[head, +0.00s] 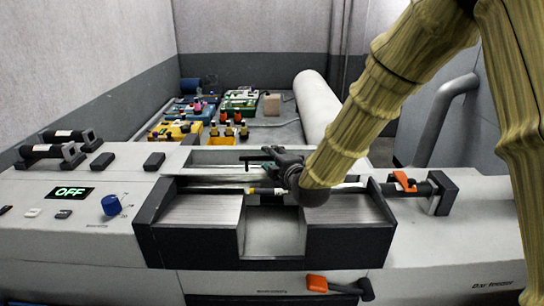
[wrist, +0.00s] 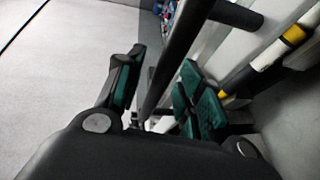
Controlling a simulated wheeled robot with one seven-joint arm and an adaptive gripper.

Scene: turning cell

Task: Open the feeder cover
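My gripper (head: 258,160) is over the middle of the machine, its fingers pointing left. In the wrist view its green-padded fingers (wrist: 158,92) stand apart, one on each side of a dark round bar (wrist: 182,45). The bar looks like a handle, with a short post joining it to a pale surface. Gaps show beside the bar, so the fingers do not appear closed on it. I cannot tell clearly where the feeder cover's edges lie; the "Bar feeder" lettering (head: 491,284) is at the right front.
A black-and-yellow rod (head: 250,190) lies just in front of my gripper. An orange latch (head: 404,181) is at right and an orange-headed lever (head: 317,284) at the front. A green "OFF" display (head: 70,193) and blue knob (head: 111,205) are at left. Small parts trays (head: 178,130) stand behind.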

